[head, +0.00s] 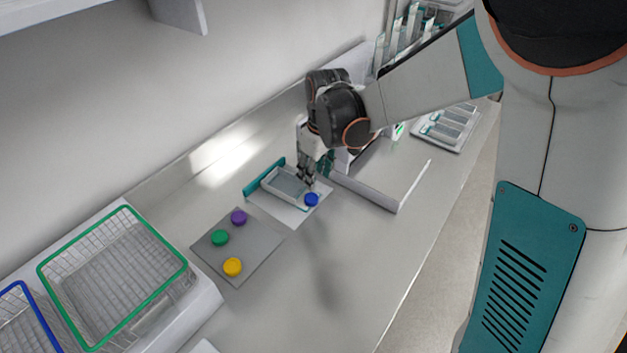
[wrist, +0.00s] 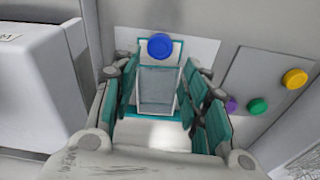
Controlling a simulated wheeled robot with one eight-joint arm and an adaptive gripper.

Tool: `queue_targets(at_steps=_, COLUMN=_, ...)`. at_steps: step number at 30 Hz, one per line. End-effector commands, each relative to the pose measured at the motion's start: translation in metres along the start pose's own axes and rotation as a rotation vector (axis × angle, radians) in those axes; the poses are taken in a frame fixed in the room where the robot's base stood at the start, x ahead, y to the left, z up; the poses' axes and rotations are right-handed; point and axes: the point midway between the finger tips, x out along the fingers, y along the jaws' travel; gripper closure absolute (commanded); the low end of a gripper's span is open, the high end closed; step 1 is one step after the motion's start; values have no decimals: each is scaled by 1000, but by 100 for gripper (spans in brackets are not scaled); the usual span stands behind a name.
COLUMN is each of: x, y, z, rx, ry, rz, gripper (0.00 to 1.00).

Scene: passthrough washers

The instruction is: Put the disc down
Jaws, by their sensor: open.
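A blue disc (head: 311,199) lies at the near end of a small grey tray with a teal edge (head: 285,187), which sits on a white sheet (head: 321,192). In the wrist view the blue disc (wrist: 160,46) shows beyond the fingertips, centred between them. My gripper (head: 307,181) points down over the tray, close to the disc. Its fingers (wrist: 160,70) are spread apart with nothing between them. I cannot tell whether a fingertip touches the disc or tray. Purple (head: 238,217), green (head: 220,237) and yellow (head: 232,267) discs lie on a grey mat (head: 255,260).
A green-rimmed wire basket (head: 185,262) and a blue-rimmed one (head: 38,310) stand at the left. A white open-topped box (head: 375,190) stands right of my gripper. A tray with compartments (head: 447,127) lies farther right. The bench front (head: 330,290) is clear.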

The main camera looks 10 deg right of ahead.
Motion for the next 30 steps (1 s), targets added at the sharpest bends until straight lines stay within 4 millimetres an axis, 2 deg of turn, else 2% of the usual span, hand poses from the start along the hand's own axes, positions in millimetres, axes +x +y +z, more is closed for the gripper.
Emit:
queue_targets(at_steps=1, x=-10, y=0, z=0, rx=0, ry=0, rz=0, gripper=58)
queue_targets(at_steps=4, x=-21, y=0, z=0, rx=0, ry=0, rz=0, gripper=58)
queue_targets(at_steps=11, x=-30, y=0, z=0, rx=1, ry=1, rz=0, gripper=58)
queue_targets(at_steps=15, x=-41, y=0, z=8, rx=26, ry=15, rz=12, gripper=58)
queue_targets(at_steps=20, x=-75, y=-2, z=33, rx=106, ry=66, rz=48, gripper=58)
queue_targets(at_steps=24, x=-106, y=-6, z=62, rx=195, ry=125, rz=88, gripper=58)
queue_targets(at_steps=30, x=-139, y=-14, z=104, rx=319, ry=212, rz=139, gripper=58)
